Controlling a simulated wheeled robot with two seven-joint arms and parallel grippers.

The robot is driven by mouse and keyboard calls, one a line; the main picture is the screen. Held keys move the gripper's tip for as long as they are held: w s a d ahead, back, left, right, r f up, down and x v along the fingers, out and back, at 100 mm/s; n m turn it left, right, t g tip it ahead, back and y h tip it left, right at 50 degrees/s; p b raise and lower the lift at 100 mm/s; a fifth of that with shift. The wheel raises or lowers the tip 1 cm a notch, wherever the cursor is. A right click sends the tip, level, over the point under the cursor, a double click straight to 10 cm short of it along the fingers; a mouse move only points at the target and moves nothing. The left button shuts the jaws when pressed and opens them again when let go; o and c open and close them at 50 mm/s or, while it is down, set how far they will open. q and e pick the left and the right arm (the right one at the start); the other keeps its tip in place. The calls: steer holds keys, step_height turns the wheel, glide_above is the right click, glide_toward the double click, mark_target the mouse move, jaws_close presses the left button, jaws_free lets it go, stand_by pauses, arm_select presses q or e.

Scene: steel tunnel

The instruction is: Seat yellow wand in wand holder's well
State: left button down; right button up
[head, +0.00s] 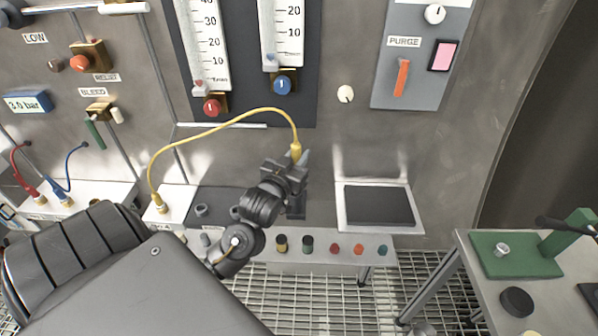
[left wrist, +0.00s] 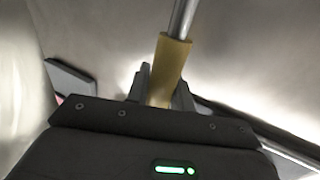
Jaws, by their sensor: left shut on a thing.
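My left gripper (head: 298,163) is shut on the yellow wand (head: 296,151), in front of the steel wall and above the ledge. A yellow cord loops from the wand's top to a white block (head: 172,203) on the ledge. In the left wrist view the wand's yellow body (left wrist: 169,66) sits between the fingers, and a grey metal rod runs up from it. In the head view most of the wand is hidden by the gripper. A small grey round fitting (head: 201,210) stands on the dark ledge top left of the gripper; I cannot tell whether it is the wand holder's well.
A white-rimmed tray with a dark pad (head: 379,205) lies right of the gripper. Red and blue plugs with cords stand at far left. A side table with a green stand (head: 516,262) is at right. Gauges and a purge panel (head: 422,60) cover the wall.

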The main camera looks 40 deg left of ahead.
arm_select(q)
steer(key=shift+f, duration=1.15)
step_height(320, 180, down, 3)
steer(key=shift+r, duration=0.1)
steer(key=shift+f, duration=0.3)
steer(key=c, duration=1.2)
jaws_free()
